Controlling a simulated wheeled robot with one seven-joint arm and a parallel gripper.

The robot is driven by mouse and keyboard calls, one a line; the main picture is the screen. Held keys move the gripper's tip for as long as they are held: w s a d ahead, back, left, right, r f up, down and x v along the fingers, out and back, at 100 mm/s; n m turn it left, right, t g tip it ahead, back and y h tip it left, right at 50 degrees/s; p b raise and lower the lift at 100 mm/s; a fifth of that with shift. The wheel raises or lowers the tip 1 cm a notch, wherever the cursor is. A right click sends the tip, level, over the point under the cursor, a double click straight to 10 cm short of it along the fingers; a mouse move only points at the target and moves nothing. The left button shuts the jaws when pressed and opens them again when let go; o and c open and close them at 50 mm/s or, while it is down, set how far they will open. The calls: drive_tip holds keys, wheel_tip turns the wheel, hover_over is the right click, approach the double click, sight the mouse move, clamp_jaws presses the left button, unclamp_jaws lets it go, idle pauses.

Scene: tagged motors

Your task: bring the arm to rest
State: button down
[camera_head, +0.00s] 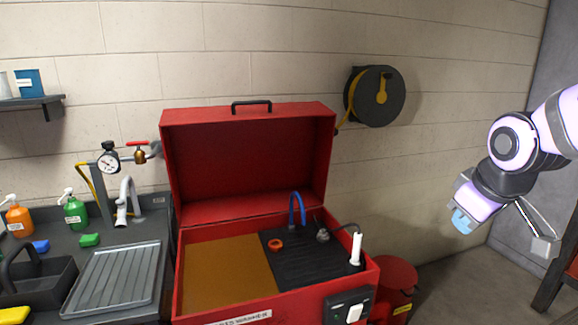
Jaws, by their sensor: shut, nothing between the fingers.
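My arm enters from the right edge, bent at a dark joint, and hangs in the air in front of the block wall. My gripper (461,222) is at its lower end, with light blue tips pointing down and left. It is shut and empty. It is to the right of the red parts washer (248,158) and apart from it, touching nothing that I can see. The washer's lid stands open.
A sink counter (140,232) with a drain tray, bottles and a tap stands left. A hose reel (374,97) hangs on the wall. A red bin (398,283) stands right of the washer. A dark-legged bench (556,265) is at far right; floor between is clear.

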drive_tip(key=s+r+m, duration=0.5)
drive_tip(key=s+r, duration=0.1)
drive_tip(key=s, duration=0.7)
drive_tip(key=shift+s, duration=0.2)
